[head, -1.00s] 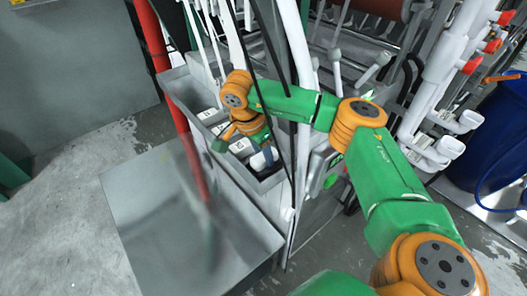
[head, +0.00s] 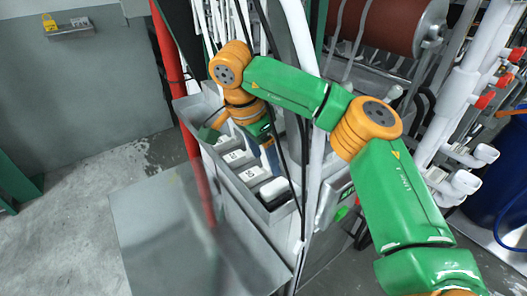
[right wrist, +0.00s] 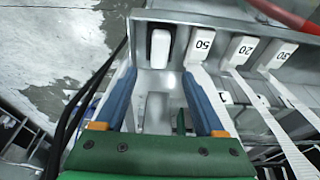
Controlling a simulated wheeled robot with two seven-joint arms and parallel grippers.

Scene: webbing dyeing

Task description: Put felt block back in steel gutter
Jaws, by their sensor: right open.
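The felt block, a plain white block with rounded edges (head: 274,189), sits in the near end compartment of the steel gutter (head: 255,205). In the right wrist view the same white block (right wrist: 160,46) stands between the gutter walls, beside the white block marked 50 (right wrist: 200,42). My right gripper (head: 268,160) is over this end of the gutter. In the right wrist view my right gripper (right wrist: 159,80) has its blue fingers wide apart, with nothing between them, and the block lies just beyond the tips. My left gripper is not in view.
Several numbered white blocks (head: 235,156) sit in the gutter, with white webbing straps beside them. A red pipe (head: 190,130) rises at the gutter's left. Dark cables and a white pipe (head: 305,40) run close to my right arm.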

